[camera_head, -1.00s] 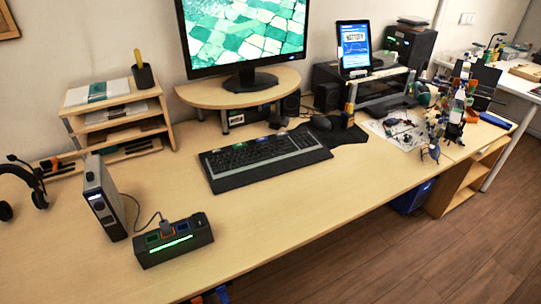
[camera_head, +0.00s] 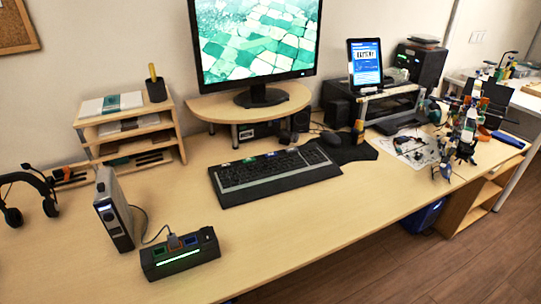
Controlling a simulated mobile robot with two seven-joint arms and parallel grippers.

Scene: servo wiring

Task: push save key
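A black keyboard (camera_head: 275,176) lies on the wooden desk below the monitor, slightly angled. A few coloured patches, green and pale blue or white, show along its top edge; their labels are too small to read, so I cannot tell which key is the save key. Nothing touches the keyboard. Neither of my grippers is in view.
A monitor (camera_head: 255,45) stands on a wooden riser (camera_head: 215,106) behind the keyboard. A black box with a green light strip (camera_head: 180,254) and a grey upright box (camera_head: 115,212) stand front left. A mouse (camera_head: 330,137) lies right of the keyboard. The desk (camera_head: 275,235) in front of the keyboard is clear.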

